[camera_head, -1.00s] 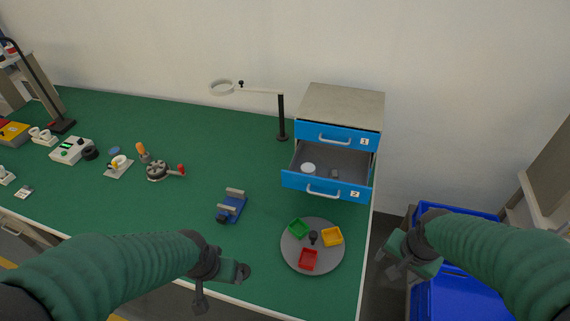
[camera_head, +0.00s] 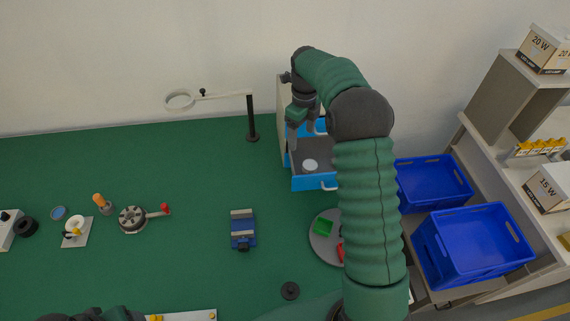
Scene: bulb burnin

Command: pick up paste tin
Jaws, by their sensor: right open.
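A round white tin (camera_head: 311,165), which I take to be the paste tin, lies in the open lower drawer (camera_head: 315,183) of the blue-fronted cabinet. My right gripper (camera_head: 299,128) is open and points down above the drawer's back left part. It is behind and a little left of the tin, apart from it. My right arm hides most of the cabinet and the drawer's right side. Part of my left arm shows at the bottom left edge; its gripper is not in view.
A lamp with a ring head (camera_head: 252,136) stands left of the cabinet. A blue vise (camera_head: 243,240) and a grey turntable (camera_head: 319,246) with coloured trays are nearer. Blue crates (camera_head: 476,262) stand at the right, by shelves with boxes. The green table between lamp and vise is clear.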

